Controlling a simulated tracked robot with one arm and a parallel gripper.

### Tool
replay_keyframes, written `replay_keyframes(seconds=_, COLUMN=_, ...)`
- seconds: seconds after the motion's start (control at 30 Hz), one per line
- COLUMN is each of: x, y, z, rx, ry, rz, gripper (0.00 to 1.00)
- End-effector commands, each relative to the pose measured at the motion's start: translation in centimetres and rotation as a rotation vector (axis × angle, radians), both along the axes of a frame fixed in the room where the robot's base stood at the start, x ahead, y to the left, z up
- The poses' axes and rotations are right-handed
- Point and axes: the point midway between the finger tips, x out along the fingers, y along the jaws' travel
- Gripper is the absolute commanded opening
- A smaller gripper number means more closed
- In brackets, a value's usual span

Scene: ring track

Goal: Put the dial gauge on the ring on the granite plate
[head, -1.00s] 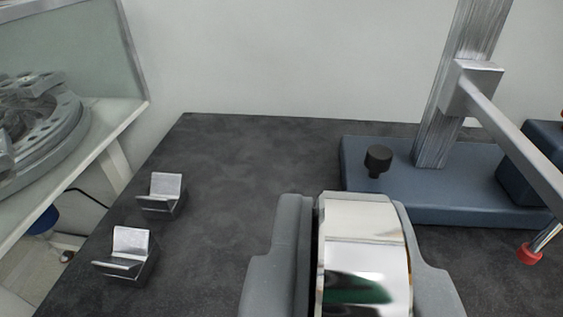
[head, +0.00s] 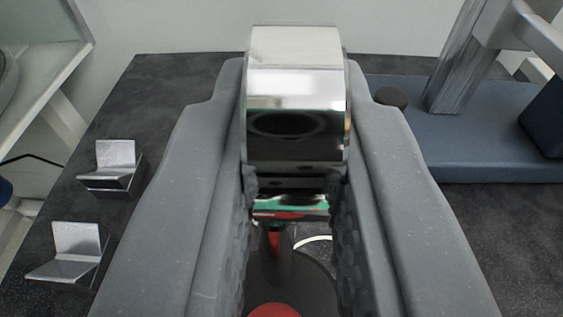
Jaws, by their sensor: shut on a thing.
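My gripper (head: 297,110) reaches away from the camera in the middle of the view, its two grey fingers shut on a polished chrome piece (head: 297,48). The piece shows as a curved mirror-like band, and I take it to be the dial gauge seen edge-on. Its face is hidden. The dark speckled granite plate (head: 185,90) spreads below and behind the gripper. Between the fingers, under the chrome piece, are a dark round part (head: 300,275) with red bits and a thin pale arc; I cannot tell whether the ring is among these.
Two metal V-blocks (head: 117,160) (head: 68,250) stand on the plate at left. A blue stand base (head: 450,130) with a metal column (head: 458,75) and arm stands at back right. A pale shelf (head: 65,50) is beyond the left edge. Bare plate lies behind the V-blocks.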

Motion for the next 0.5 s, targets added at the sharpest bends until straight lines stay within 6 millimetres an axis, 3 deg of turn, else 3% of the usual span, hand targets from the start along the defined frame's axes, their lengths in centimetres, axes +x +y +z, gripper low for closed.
replay_keyframes(seconds=0.2, x=0.0, y=0.0, z=-2.4, rx=-0.001, ry=0.003, rz=0.000, gripper=0.00)
replay_keyframes(seconds=0.5, x=0.0, y=-0.1, z=-2.5, rx=0.000, ry=0.000, rz=-0.001, gripper=0.00)
